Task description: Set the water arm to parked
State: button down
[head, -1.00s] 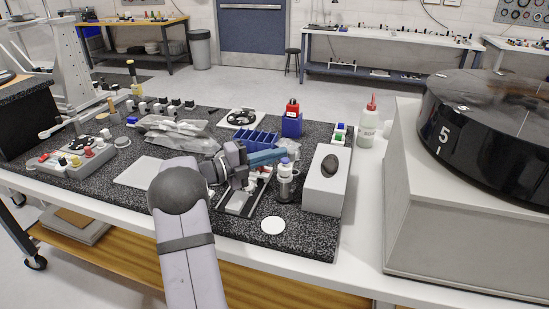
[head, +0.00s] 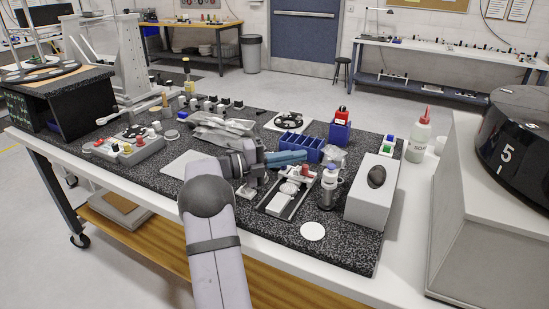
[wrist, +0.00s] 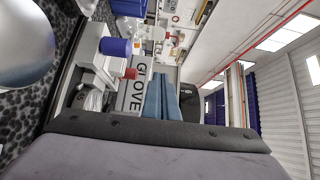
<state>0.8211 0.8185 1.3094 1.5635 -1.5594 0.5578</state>
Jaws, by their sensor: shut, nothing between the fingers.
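My gripper (head: 285,158) hangs over the black speckled bench mat (head: 265,268), its blue fingers together and empty, in front of the blue divided bin (head: 315,150). The blue fingers (wrist: 162,100) also show in the wrist view. I cannot make out with certainty which part is the water arm. A white lever with a round end (head: 108,120) lies at the left. To the right of my gripper is a small rail fixture (head: 276,205) with a white round part and a red knob. I cannot read any parked mark.
A blue-capped bottle (head: 329,184) stands right of the rail fixture. A white box (head: 369,204) with a dark oval top piece is further right. A knob panel (head: 128,148) sits at left. A large black drum (head: 520,140) marked 5 stands at right. A white disc (head: 312,231) lies in front.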

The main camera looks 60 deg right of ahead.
jog(key=w+a, duration=0.1)
jog(key=w, duration=0.5)
jog(key=shift+a+b, duration=0.35)
jog(key=shift+b, duration=0.1)
jog(key=shift+w, duration=0.15)
